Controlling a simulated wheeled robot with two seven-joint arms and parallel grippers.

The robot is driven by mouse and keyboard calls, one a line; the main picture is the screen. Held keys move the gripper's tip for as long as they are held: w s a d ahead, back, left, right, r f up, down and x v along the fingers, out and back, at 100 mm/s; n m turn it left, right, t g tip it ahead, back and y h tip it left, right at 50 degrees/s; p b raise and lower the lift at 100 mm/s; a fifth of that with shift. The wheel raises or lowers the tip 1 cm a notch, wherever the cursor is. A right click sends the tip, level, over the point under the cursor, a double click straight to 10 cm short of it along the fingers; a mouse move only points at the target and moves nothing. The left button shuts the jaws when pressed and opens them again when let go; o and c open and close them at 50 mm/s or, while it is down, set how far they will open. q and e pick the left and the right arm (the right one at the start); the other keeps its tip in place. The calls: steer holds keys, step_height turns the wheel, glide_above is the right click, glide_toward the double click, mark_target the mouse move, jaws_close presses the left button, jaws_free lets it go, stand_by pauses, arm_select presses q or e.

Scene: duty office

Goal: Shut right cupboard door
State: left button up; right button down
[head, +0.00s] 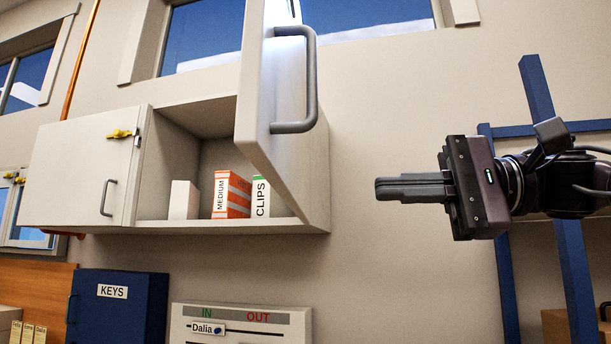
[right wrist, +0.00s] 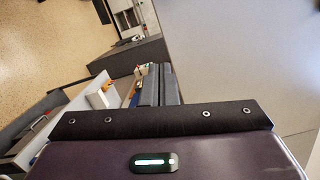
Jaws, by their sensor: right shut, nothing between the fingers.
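The right cupboard door (head: 258,120) is white with a grey bar handle (head: 309,85). It stands open, swung out from the wall cupboard (head: 318,190) towards me. The left cupboard door (head: 75,165) is closed, with a yellow latch (head: 122,133) and its own grey handle. My right gripper (head: 380,188) is shut and empty, pointing left. In the head view it is to the right of the open door and its handle, with a gap between. Its closed fingers also show in the right wrist view (right wrist: 158,85). My left gripper is not in view.
Inside the open half stand a white box (head: 184,200), an orange-striped MEDIUM box (head: 231,195) and a CLIPS box (head: 260,197). Below are a blue KEYS cabinet (head: 117,308) and an IN/OUT board (head: 240,322). A blue rack (head: 570,260) stands at the right, behind my right arm.

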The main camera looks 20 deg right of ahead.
mark_target(277, 171)
steer(key=s+d+n, duration=0.2)
steer(key=s+n, duration=0.1)
steer(key=s, duration=0.3)
steer(key=shift+g, duration=0.3)
steer(key=x, duration=0.4)
steer(key=r+p+x, duration=0.1)
steer(key=x, duration=0.3)
steer(key=p+x, duration=0.1)
steer(key=x, duration=0.4)
steer(key=shift+w+d+r, duration=0.1)
steer(key=shift+w+r, duration=0.05)
steer(key=shift+r, duration=0.05)
steer(key=shift+w+a+f, duration=0.1)
steer(key=shift+w+a, duration=0.15)
steer(key=shift+a, duration=0.35)
steer(key=shift+a, duration=0.1)
